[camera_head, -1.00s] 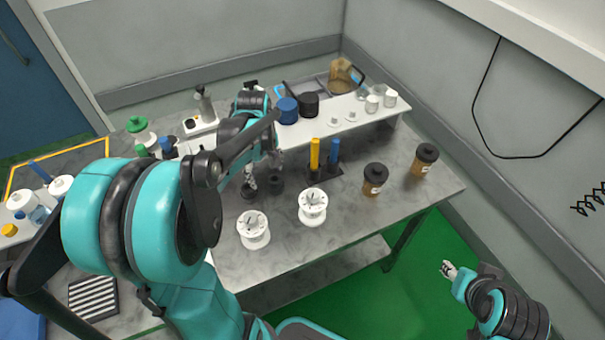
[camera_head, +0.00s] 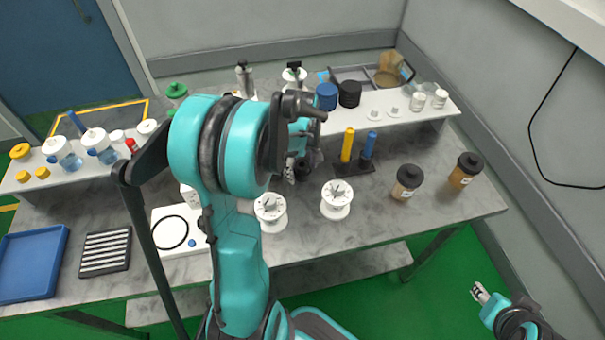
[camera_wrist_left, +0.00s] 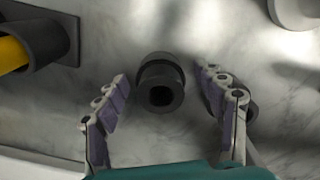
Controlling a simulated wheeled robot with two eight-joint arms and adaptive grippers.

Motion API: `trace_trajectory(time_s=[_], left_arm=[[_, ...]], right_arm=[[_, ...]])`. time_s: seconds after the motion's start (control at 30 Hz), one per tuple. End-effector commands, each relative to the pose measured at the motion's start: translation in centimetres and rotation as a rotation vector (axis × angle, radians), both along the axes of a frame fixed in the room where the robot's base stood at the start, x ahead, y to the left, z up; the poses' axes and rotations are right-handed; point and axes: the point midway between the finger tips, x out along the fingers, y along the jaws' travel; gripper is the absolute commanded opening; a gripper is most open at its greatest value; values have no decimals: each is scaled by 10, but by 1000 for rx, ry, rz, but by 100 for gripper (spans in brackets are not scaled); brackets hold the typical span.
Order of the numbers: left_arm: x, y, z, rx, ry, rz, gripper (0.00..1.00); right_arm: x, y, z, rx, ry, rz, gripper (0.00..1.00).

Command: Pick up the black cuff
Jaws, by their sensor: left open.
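A black cuff (camera_wrist_left: 161,82), a short dark hollow cylinder, stands on the grey table. In the left wrist view it lies between the two spread fingers of my left gripper (camera_wrist_left: 164,88), with clear gaps on both sides. In the head view this cuff (camera_head: 304,169) shows beside the fingers of my left gripper (camera_head: 290,172), partly covered by my arm. A second dark round piece (camera_wrist_left: 251,110) shows partly behind the right finger in the wrist view; my arm hides it in the head view. My right gripper (camera_head: 480,293) is low at the right, apart from the table, too small to judge.
Two white spools (camera_head: 270,217) (camera_head: 337,208) stand in front of the cuff. A black holder (camera_head: 352,168) with yellow and blue cylinders is to its right. Brown jars (camera_head: 407,184) (camera_head: 464,173) stand further right. A white shelf (camera_head: 385,117) runs behind.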

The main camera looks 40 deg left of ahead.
Motion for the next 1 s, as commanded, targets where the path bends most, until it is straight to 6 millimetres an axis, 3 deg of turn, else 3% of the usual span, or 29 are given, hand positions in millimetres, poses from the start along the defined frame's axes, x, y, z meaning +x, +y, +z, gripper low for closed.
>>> trace_trajectory(time_s=[0.17,0.37,0.4,0.77,1.0], left_arm=[[0,0,1,0,0,0,70],[0,0,1,0,0,0,20],[0,0,1,0,0,0,16],[0,0,5,0,0,0,16],[-1,0,48,0,0,0,16]], right_arm=[[0,0,1,0,0,0,40],[0,0,1,0,0,0,40],[0,0,1,0,0,0,40],[0,0,3,0,0,0,40],[0,0,23,0,0,0,40]])
